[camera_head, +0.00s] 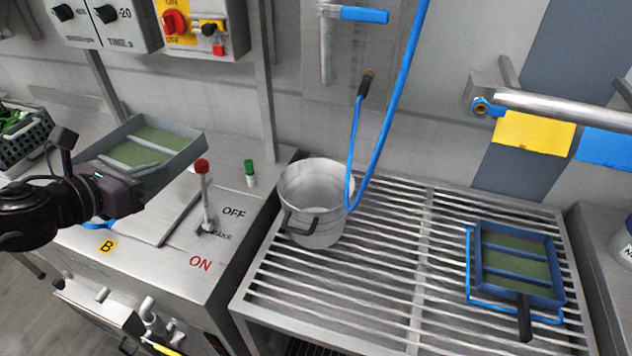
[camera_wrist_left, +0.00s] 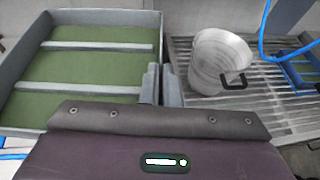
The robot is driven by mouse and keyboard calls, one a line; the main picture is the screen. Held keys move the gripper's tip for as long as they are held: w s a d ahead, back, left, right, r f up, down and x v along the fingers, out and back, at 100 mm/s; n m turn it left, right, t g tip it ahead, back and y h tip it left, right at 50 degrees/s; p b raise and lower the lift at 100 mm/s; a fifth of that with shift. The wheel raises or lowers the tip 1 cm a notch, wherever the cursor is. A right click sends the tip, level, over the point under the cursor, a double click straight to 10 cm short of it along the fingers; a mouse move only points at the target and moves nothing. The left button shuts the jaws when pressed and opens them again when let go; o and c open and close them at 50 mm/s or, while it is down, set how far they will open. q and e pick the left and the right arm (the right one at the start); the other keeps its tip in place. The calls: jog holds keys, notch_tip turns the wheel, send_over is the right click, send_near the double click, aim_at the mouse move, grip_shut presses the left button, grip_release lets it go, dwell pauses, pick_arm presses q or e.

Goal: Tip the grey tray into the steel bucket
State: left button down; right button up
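The grey tray (camera_head: 172,163) has a green floor with pale bars across it. It is raised above the steel machine top at the left. My left gripper (camera_head: 128,192) is at its near side. In the left wrist view the tray (camera_wrist_left: 100,18) fills the upper left, and my gripper's fingers (camera_wrist_left: 162,85) are close together at its right edge, apparently shut on it. The steel bucket (camera_head: 312,190) stands upright on the slatted rack, right of the tray, and also shows in the left wrist view (camera_wrist_left: 222,62). My right gripper is not in view.
A red-knobbed lever (camera_head: 205,190) and a green-capped item (camera_head: 250,173) stand between tray and bucket. A blue hose (camera_head: 385,125) hangs by the bucket's right side. A blue tray (camera_head: 481,255) lies on the rack's right; the slats (camera_head: 385,270) between are clear.

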pick_arm(q)
jog(key=a+m+g+h, duration=0.1)
jog(key=m, duration=0.1)
jog(key=s+a+f+m+g+h, duration=0.1)
jog(key=a+m+g+h, duration=0.3)
jog(key=shift+s+a+f, duration=0.1)
jog(key=shift+s+f, duration=0.2)
jog(key=shift+s+a+f+m+g+h, duration=0.25)
jog(key=shift+a+m+g, duration=0.25)
jog(key=shift+m+g, duration=0.15)
jog(key=shift+s+a+f+m+g+h, duration=0.1)
jog(key=shift+a+f+m+g+h, duration=0.15)
jog(key=shift+a+m+g, duration=0.4)
jog(key=shift+s+a+f+m+g+h, duration=0.2)
jog(key=shift+a+m+g+h, duration=0.15)
jog(key=shift+m+g, duration=0.3)
jog(key=shift+s+a+r+m+g, duration=0.1)
jog(key=shift+s+a+m+g, duration=0.1)
jog(key=shift+m+g, duration=0.15)
